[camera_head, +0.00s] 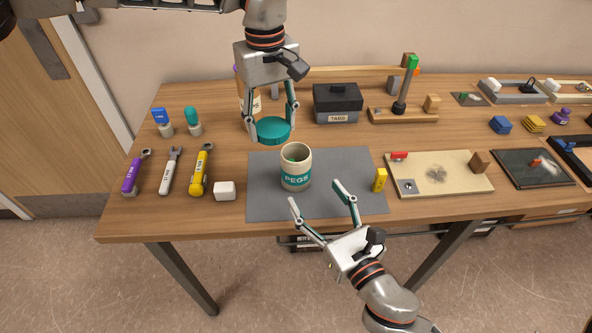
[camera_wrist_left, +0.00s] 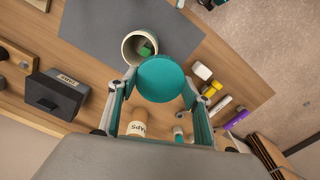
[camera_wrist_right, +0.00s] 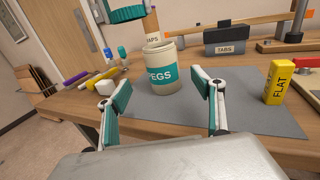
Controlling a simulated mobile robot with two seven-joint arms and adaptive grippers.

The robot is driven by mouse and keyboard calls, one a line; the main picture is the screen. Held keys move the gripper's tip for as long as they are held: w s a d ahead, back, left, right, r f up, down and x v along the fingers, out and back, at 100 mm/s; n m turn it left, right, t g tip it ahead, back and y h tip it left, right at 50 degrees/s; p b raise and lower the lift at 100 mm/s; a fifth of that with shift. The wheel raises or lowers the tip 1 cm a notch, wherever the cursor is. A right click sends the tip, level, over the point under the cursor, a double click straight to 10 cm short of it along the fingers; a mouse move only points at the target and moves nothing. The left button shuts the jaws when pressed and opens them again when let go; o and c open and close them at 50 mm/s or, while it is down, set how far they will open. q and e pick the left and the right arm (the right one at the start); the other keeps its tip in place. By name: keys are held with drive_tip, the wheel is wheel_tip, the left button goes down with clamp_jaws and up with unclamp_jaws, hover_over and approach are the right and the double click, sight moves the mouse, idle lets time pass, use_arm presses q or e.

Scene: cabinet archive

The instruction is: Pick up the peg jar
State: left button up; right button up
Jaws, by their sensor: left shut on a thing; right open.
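The peg jar (camera_head: 296,170) is a cream jar with a teal band reading PEGS, standing upright and open on the grey mat (camera_head: 345,170). A green item (camera_wrist_left: 146,49) shows inside it in the left wrist view. My left gripper (camera_head: 272,124) is shut on the round teal lid (camera_head: 272,130), holding it above and behind the jar, apart from it. My right gripper (camera_head: 318,195) is open and empty in front of the jar. In the right wrist view the peg jar (camera_wrist_right: 162,75) stands beyond and between my right fingers.
A yellow FLAT block (camera_head: 380,179) stands right of the jar on the mat. A white cube (camera_head: 225,190) and several tools lie to the left. A cream board (camera_head: 440,174) is to the right. A TABS box (camera_head: 338,103) and a TAPS jar (camera_wrist_right: 152,27) stand behind.

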approach(291, 153)
drive_tip(key=shift+w+a+f, duration=0.3)
drive_tip(key=shift+w+a, duration=0.15)
drive_tip(key=shift+w, duration=0.15)
drive_tip(key=shift+x, duration=2.8)
drive_tip(key=shift+d+r, duration=0.15)
drive_tip(key=shift+r, duration=0.05)
drive_tip(key=c, duration=1.5)
drive_tip(key=shift+r, duration=0.15)
drive_tip(key=shift+r, duration=1.6)
drive_tip(key=v, duration=1.7)
drive_tip(key=x, duration=0.5)
drive_tip(key=r+x, duration=0.1)
drive_tip(key=x, duration=1.1)
drive_tip(key=shift+r, duration=0.3)
